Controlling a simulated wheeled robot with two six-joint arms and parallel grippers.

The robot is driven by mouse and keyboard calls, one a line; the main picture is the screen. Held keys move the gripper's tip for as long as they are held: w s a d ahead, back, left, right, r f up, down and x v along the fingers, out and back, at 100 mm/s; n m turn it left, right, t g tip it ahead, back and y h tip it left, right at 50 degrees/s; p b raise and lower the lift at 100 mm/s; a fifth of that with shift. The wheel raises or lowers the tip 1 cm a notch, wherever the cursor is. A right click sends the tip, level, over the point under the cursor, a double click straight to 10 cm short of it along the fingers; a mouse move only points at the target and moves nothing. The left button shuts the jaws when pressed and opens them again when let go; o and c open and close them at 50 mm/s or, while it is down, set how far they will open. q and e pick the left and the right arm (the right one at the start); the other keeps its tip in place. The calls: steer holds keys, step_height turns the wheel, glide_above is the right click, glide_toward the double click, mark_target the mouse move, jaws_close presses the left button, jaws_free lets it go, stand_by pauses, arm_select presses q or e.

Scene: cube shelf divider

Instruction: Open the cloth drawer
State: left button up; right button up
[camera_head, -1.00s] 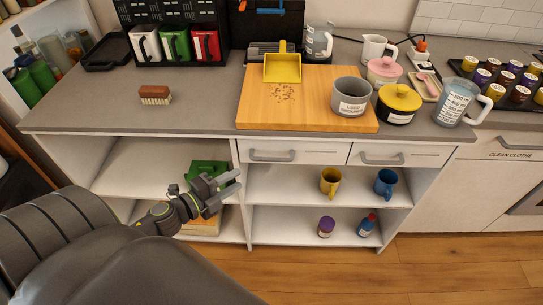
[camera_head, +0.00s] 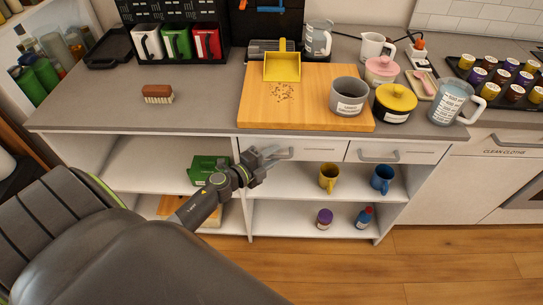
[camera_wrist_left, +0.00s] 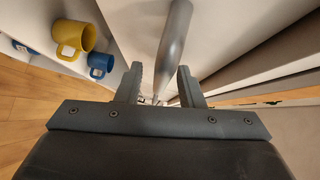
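Two white drawers sit under the counter, and the left drawer (camera_head: 325,150) and right drawer (camera_head: 410,154) both look closed. My left gripper (camera_head: 272,153) is at the left drawer's grey bar handle and partly hides it. In the left wrist view the handle (camera_wrist_left: 174,45) runs between the two spread fingers of my left gripper (camera_wrist_left: 160,86), with a visible gap on each side. A front panel (camera_head: 505,153) farther right bears the words "CLEAN CLOTHS". My right gripper is not in view.
Below the drawers, a yellow mug (camera_head: 328,178) and a blue mug (camera_head: 381,179) stand on the upper shelf. A purple-lidded jar (camera_head: 324,218) and a blue bottle (camera_head: 364,217) are below. A cutting board (camera_head: 258,115) lies on the counter above.

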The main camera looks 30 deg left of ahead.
arm_select(q)
steer(key=shift+c, duration=0.4)
jaws_close()
steer(key=shift+s+d, duration=0.1)
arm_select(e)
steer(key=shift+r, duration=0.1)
